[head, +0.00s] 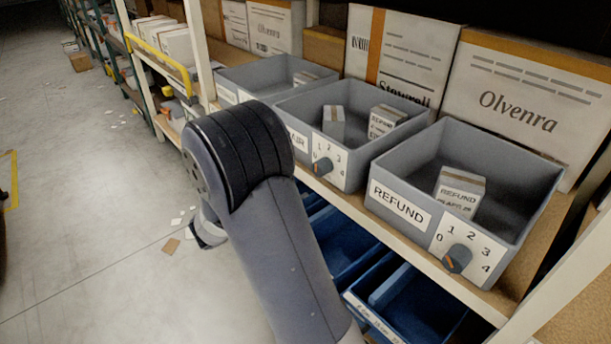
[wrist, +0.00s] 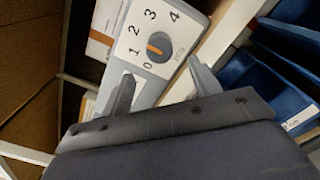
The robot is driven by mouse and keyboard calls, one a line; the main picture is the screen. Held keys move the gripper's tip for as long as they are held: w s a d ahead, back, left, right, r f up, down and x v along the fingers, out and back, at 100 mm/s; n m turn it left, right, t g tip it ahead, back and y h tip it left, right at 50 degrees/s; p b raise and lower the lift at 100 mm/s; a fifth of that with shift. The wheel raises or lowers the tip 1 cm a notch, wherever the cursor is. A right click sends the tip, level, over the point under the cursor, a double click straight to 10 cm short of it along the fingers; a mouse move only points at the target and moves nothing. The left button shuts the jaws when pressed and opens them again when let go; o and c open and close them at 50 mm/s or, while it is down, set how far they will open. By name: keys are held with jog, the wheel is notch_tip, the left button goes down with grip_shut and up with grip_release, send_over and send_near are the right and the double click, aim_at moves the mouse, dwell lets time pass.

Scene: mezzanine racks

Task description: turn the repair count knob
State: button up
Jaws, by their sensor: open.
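The repair bin (head: 357,100) is the middle grey bin on the shelf; my arm covers part of its label, leaving "AIR" readable. Its dark knob (head: 323,167) with an orange mark sits on a white 0 to 4 dial plate (head: 331,155). In the wrist view, a round grey knob (wrist: 158,46) with an orange pointer is on a dial plate numbered 0 to 4. I cannot tell for certain which bin it belongs to. My gripper (wrist: 160,66) is open and empty, its fingers either side below this knob, apart from it. My arm hides the gripper in the head view.
The refund bin (head: 400,207) stands to the right with its own knob (head: 457,258). Another grey bin (head: 262,72) stands to the left. Blue bins (head: 405,300) sit on the shelf below. Large cartons (head: 525,100) line the back. The floor at left is mostly clear.

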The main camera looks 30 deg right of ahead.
aim_at(316, 171)
jog(key=shift+s+a, duration=0.2)
jog(key=shift+a, duration=1.25)
jog(key=shift+d, duration=0.1)
jog(key=d, duration=0.3)
jog(key=w+d, duration=0.1)
jog(key=d, duration=0.6)
jog(key=shift+w+d, duration=0.25)
jog(key=shift+d, duration=0.15)
jog(key=shift+a, duration=0.1)
